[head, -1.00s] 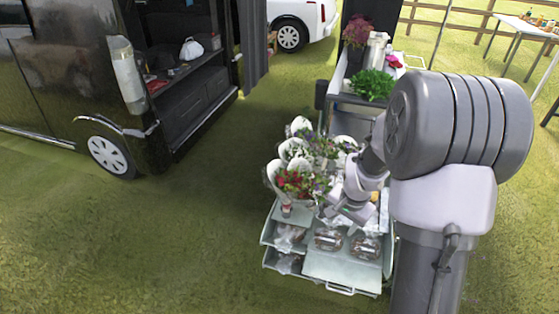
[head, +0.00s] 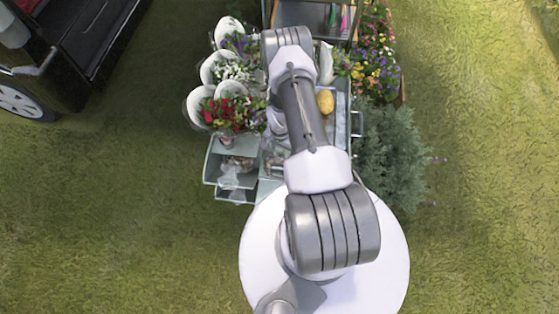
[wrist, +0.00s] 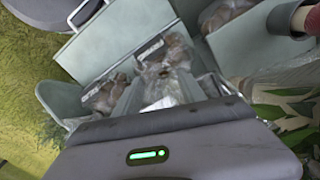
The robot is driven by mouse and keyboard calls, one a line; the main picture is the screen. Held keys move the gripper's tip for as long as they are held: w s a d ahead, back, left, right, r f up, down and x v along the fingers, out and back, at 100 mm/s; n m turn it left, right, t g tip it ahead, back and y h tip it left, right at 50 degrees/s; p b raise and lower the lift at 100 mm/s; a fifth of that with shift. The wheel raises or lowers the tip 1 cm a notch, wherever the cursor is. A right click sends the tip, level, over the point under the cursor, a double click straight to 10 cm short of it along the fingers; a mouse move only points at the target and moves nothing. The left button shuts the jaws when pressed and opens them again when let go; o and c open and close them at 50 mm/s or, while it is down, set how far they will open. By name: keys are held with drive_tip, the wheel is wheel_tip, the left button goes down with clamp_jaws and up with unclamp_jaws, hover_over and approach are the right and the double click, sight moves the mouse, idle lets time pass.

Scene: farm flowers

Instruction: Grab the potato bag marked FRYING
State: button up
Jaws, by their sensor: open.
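Several clear bags of brown potatoes lie in the cart's grey-green bins. In the wrist view, one bag (wrist: 166,58) with a small label is in the middle, ahead of my gripper (wrist: 168,92). Another bag (wrist: 103,96) is at the left and a third (wrist: 222,13) at the top. The labels are too small to read, so I cannot tell which is marked FRYING. My gripper is open and appears empty, close to the middle bag. In the head view, a bag (head: 237,164) shows in the left bin, while my arm hides the gripper and the other bags.
Wrapped bouquets (head: 228,113) stand along the cart's left side. A yellow item (head: 325,101) lies on the cart's right part. A blue-green bush (head: 388,155) and colourful flowers (head: 377,65) stand right of the cart. A dark van (head: 75,45) is at the upper left, with open grass between.

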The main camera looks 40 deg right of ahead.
sight(280, 152)
drive_tip(key=f+b, duration=0.1)
drive_tip(key=f, duration=0.1)
drive_tip(key=f+b, duration=0.1)
drive_tip(key=f, duration=0.1)
drive_tip(key=d+f+b, duration=0.1)
drive_tip(key=f, duration=0.1)
drive_tip(key=shift+w+f, duration=0.3)
drive_tip(key=shift+w, duration=0.1)
drive_tip(key=shift+r, duration=0.1)
clamp_jaws()
idle(0.8)
